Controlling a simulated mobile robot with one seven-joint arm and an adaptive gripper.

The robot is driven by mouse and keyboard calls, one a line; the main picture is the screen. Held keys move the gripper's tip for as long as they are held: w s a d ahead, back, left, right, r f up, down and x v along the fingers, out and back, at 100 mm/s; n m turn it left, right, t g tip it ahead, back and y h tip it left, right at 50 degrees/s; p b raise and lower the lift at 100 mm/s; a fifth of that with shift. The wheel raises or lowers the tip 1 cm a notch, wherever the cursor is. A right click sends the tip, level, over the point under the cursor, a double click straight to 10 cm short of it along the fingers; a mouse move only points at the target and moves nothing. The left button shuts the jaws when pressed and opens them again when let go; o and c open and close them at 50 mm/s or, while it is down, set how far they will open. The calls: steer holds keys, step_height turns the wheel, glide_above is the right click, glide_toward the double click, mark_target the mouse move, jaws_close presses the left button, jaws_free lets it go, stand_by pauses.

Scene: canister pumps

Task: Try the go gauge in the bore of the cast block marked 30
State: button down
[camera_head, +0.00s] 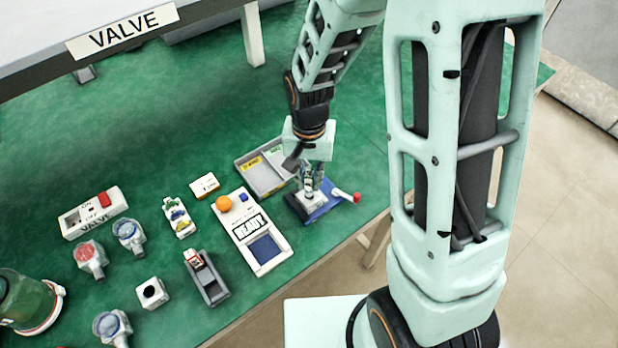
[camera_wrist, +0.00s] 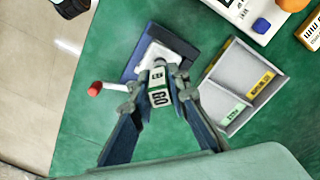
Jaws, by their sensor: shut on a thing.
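My gripper (camera_head: 313,192) is shut on a small white block (camera_wrist: 158,88) with dark characters, which I cannot read for certain. In the wrist view my gripper (camera_wrist: 158,90) has a finger on each side of it. The block is over a blue fixture (camera_wrist: 133,68) with a pale top and a red-knobbed lever; whether it touches the fixture is unclear. In the head view the blue fixture (camera_head: 325,209) is beneath my gripper. A white cube with a dark round bore (camera_head: 143,302) stands at the front left. No go gauge can be identified for certain.
A grey two-compartment tray (camera_head: 244,168) with yellow and green labels lies beside the fixture. A panel marked READY (camera_head: 274,265), a dark holder (camera_head: 215,295) and several round canister-like parts stand to the left. The fixture is near the table's edge.

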steer(key=shift+f+b, duration=0.95)
steer(key=shift+f, duration=0.3)
steer(key=shift+r, duration=0.1)
stand_by(0.7)
steer(key=shift+r+p, duration=0.95)
steer(key=shift+r, duration=0.3)
steer(key=shift+r+p, duration=1.85)
steer(key=shift+r, duration=0.65)
